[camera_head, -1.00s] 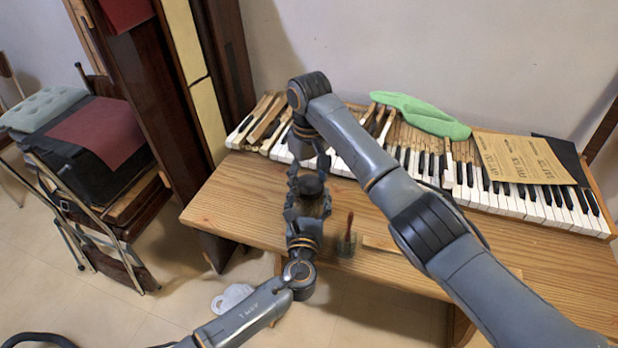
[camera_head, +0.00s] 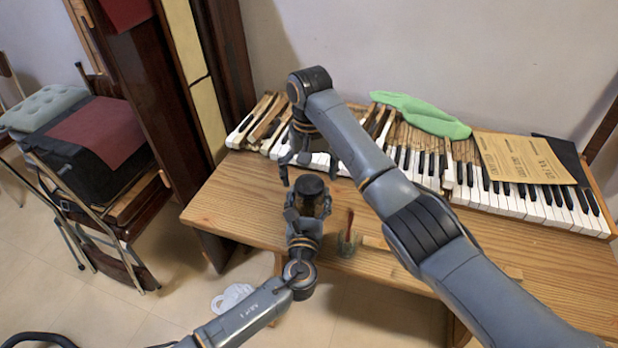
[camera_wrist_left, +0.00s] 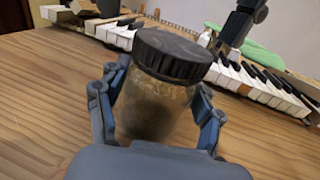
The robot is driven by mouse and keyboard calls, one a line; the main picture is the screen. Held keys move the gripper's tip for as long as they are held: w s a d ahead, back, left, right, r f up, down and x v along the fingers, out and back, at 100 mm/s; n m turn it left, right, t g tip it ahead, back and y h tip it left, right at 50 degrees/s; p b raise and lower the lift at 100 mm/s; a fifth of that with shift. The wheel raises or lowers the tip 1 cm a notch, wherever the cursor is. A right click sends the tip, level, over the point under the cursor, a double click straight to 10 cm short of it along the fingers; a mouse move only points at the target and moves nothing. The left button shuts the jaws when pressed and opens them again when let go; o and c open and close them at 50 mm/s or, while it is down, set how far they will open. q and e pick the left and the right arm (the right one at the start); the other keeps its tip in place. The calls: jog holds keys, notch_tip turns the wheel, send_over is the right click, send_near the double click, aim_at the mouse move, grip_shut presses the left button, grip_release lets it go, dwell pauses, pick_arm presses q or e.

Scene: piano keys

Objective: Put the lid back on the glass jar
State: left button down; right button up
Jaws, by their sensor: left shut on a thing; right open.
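The glass jar (camera_wrist_left: 150,106), with brownish contents, stands upright on the wooden table near its front edge. My left gripper (camera_head: 311,204) is shut around the jar's body; its fingers show on both sides in the left wrist view (camera_wrist_left: 155,100). The black ribbed lid (camera_wrist_left: 174,54) sits on the jar's mouth, also seen from above in the head view (camera_head: 310,185). I cannot tell whether it is screwed tight. My right gripper (camera_head: 309,172) is open and empty, just behind and above the lid, apart from it.
A small glass holder (camera_head: 348,243) with a red-handled tool stands right of the jar. Piano keys (camera_head: 520,200) line the back of the table (camera_head: 235,205), with a green cloth (camera_head: 420,113) and a brown envelope (camera_head: 525,160) on them. Bare wood lies left of the jar.

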notch_tip(320, 180, up, 11)
dwell(0.3)
pick_arm(q)
jog(key=shift+c, duration=0.7)
grip_release()
jog(key=shift+s, duration=0.1)
jog(key=s, duration=0.8)
jog(key=s+a, duration=0.1)
jog(key=s, duration=0.2)
jog(key=shift+s, duration=0.4)
jog(key=shift+f, duration=0.1)
pick_arm(e)
jog(key=shift+f, duration=0.1)
